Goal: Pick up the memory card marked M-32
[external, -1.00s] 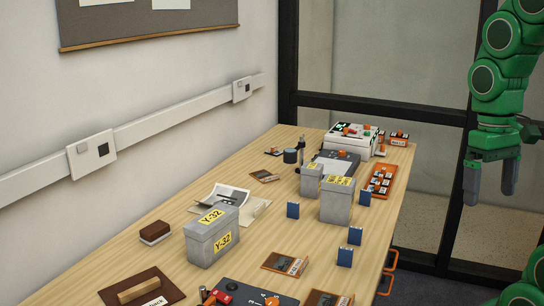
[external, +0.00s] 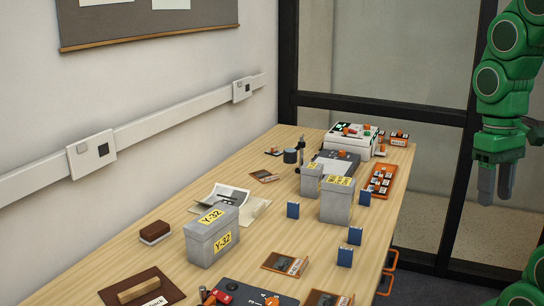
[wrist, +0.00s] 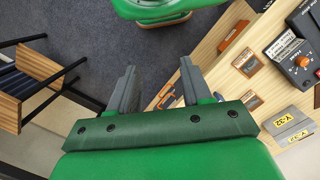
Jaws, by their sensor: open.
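My gripper (external: 497,188) is open and empty, raised off the table's right side, away from all of these. In the wrist view my gripper (wrist: 158,72) has its fingers spread with floor and the table edge beyond.
A grey box marked Y-32 (external: 212,238) stands at front left; taller (external: 337,202) and smaller (external: 311,180) grey boxes stand farther back. A brown tray (external: 286,264) and an orange tray (external: 380,182) lie on the table (external: 160,270). A chair (wrist: 35,85) shows in the wrist view.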

